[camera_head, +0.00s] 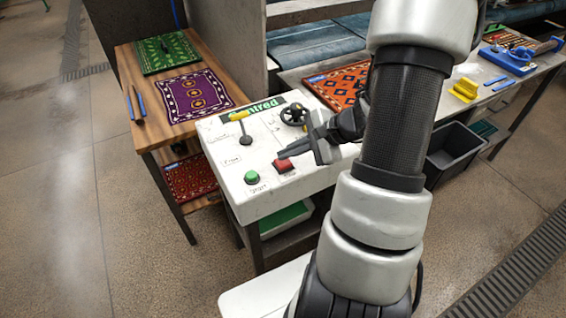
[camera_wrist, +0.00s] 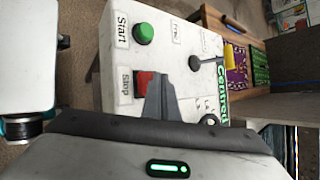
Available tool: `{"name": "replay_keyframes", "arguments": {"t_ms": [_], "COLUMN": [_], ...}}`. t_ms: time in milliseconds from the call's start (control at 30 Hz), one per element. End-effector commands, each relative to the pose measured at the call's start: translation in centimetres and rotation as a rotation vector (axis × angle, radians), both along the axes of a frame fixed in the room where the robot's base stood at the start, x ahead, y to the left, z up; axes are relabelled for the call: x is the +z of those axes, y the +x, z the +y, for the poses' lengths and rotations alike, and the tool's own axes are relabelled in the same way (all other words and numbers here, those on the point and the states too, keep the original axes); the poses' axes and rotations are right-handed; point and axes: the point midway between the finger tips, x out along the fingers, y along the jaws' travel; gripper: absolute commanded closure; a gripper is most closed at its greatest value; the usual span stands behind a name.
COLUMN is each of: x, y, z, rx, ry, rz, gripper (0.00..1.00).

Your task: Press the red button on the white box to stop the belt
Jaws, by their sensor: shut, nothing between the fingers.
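The white box (camera_head: 226,179) stands at the middle of the head view, with a red button (camera_head: 283,165) on its top near the front. The red button also shows in the wrist view (camera_wrist: 143,84), partly covered by my fingers, beside a "Stop" label. My gripper (camera_head: 284,154) is shut and empty, with its fingertips close above the red button. In the wrist view my gripper (camera_wrist: 156,76) lies over the button's right side. I cannot tell whether the tips touch it. A green button (camera_head: 251,177) sits to the left of the red one, by a "Start" label.
The box also carries a yellow-handled lever (camera_head: 241,116) and a black handwheel (camera_head: 293,115). A wooden table (camera_head: 150,131) with green and purple rugs stands at the left. An orange rug (camera_head: 340,84) lies behind the box. A dark bin (camera_head: 455,150) is at the right.

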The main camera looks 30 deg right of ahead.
Motion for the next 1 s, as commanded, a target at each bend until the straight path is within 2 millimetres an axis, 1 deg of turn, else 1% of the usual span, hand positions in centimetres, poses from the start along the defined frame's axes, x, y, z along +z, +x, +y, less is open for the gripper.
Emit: {"name": "replay_keyframes", "arguments": {"t_ms": [333, 1000], "x": [0.01, -0.68], "y": [-0.01, 0.00], "z": [0.00, -0.01], "rx": [0.000, 0.000], "ry": [0.000, 0.000], "rz": [0.000, 0.000], "gripper": [1.00, 1.00]}}
